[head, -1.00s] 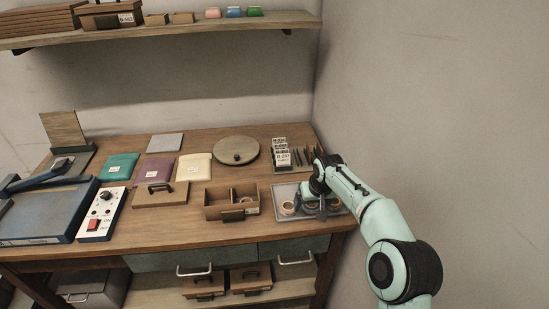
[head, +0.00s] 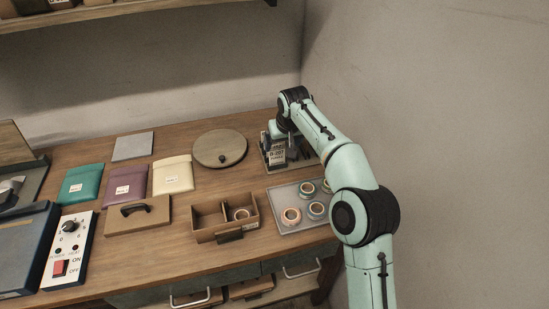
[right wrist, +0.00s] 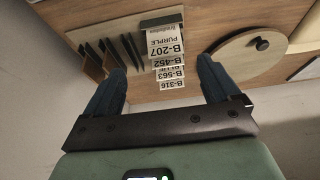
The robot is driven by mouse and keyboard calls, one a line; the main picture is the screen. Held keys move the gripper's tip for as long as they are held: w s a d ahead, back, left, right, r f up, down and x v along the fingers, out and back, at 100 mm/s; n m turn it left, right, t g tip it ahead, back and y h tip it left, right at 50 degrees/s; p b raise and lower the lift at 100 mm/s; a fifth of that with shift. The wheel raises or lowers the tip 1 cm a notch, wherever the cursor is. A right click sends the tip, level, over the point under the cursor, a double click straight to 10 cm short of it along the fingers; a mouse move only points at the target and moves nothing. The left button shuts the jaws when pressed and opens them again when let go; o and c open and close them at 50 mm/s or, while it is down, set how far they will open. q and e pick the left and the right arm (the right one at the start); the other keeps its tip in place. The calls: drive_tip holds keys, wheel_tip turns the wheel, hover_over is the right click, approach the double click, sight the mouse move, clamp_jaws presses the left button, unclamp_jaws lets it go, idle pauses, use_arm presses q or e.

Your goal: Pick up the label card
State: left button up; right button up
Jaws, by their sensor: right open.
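Several white label cards stand in a row in a dark rack (head: 304,163) at the back right of the table. The front card (head: 277,153) reads B-207; in the right wrist view the B-207 PURPLE card (right wrist: 163,42) shows with B-452, B-563 and B-316 cards behind it. My right gripper (head: 281,131) is over the card rack. In the right wrist view its two blue fingers (right wrist: 160,82) are open and empty, with the card row in line with the gap between them. I see no contact with a card. My left gripper is out of view.
A grey tray (head: 283,222) with several tape rolls lies in front of the rack. A round wooden disc (head: 220,148) with a knob is left of it. A wooden box (head: 226,235) holds one roll. A wall stands close on the right.

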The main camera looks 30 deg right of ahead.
sight(277, 154)
drive_tip(key=x, duration=0.4)
drive_tip(key=shift+w, duration=0.1)
drive_tip(key=x, duration=0.5)
drive_tip(key=shift+w+a+f, duration=0.2)
drive_tip(key=shift+w+a, duration=0.05)
drive_tip(key=shift+w, duration=0.15)
drive_tip(key=c, duration=1.1)
